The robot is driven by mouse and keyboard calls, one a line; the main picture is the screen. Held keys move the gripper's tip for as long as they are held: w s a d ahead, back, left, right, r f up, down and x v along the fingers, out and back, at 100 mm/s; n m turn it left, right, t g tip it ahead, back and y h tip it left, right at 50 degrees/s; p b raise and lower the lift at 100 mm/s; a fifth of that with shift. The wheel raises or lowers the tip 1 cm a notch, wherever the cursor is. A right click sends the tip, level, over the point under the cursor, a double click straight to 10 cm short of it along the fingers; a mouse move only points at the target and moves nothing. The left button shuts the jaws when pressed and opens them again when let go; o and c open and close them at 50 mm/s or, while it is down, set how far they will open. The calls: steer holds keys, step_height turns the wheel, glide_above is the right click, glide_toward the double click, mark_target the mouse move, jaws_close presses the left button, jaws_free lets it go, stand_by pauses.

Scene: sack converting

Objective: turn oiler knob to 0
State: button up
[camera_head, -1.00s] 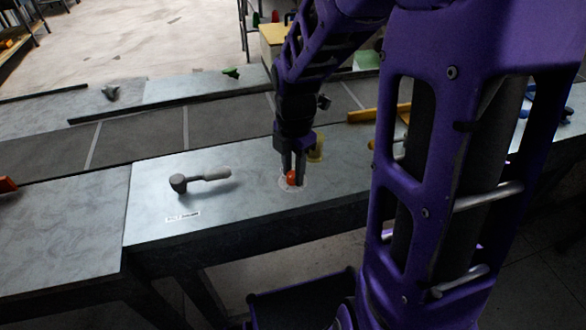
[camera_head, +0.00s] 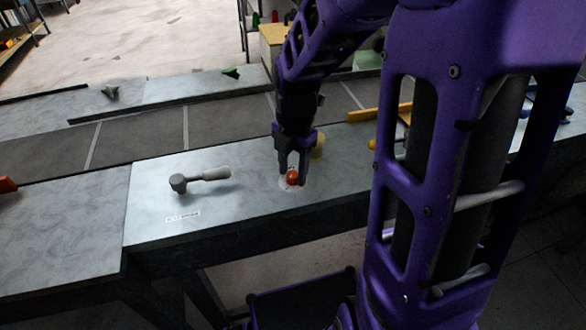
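The oiler knob (camera_head: 292,177) is a small orange-red knob on a pale round dial (camera_head: 285,186) set on the grey bench top. My gripper (camera_head: 292,180) points down over it, one finger on each side of the knob. I cannot tell whether the fingers touch the knob or stand apart from it. The dial's marks are too small to read, and the gripper hides part of the dial.
A grey lever handle (camera_head: 203,177) lies left of the knob, with a small white label (camera_head: 183,216) in front. A yellow cylinder (camera_head: 318,146) stands just behind my gripper. A yellow bar (camera_head: 380,112) lies farther right. A dark conveyor belt (camera_head: 150,129) runs behind.

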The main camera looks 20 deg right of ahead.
mark_target(295, 175)
steer(key=shift+o, duration=0.7)
step_height(295, 175, up, 12)
steer(key=shift+s, duration=0.25)
steer(key=shift+d, duration=0.15)
